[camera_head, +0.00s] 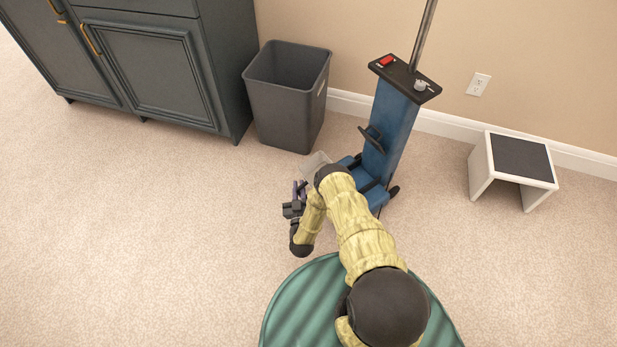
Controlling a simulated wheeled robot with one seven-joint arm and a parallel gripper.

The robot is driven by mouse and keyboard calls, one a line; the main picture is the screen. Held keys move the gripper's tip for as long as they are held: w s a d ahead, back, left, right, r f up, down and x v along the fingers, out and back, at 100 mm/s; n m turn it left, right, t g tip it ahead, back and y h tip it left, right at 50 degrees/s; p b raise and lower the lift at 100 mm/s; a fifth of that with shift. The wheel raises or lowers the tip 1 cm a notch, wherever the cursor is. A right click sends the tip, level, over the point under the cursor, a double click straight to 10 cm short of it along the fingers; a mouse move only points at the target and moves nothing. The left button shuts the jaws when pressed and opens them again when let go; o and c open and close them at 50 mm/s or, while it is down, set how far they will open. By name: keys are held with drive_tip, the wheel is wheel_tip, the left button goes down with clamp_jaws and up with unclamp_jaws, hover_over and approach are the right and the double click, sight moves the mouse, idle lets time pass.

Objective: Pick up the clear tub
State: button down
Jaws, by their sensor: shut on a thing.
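The clear tub (315,160) is a small, pale see-through container near the middle of the head view. It is in front of the grey bin and left of the blue upright machine. My arm hides part of it. My gripper (300,187) has dark purple fingers and is at the tub's lower left side, shut on the tub. The exact contact is small and partly hidden. I cannot tell whether the tub touches the carpet.
A grey open bin (285,110) stands by the wall beside a dark cabinet (150,70). A blue upright machine (392,125) stands close right of the tub. A white step stool (483,165) is at the right. The carpet at left is clear.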

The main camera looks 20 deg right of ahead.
drive_tip(key=s+a+r+m+g+p, duration=0.1)
drive_tip(key=s+a+r+m+p, duration=0.1)
drive_tip(key=a, duration=0.4)
drive_tip(key=shift+s+m+g+p, duration=0.15)
drive_tip(key=shift+m+g+p, duration=0.25)
drive_tip(key=shift+m+p, duration=0.2)
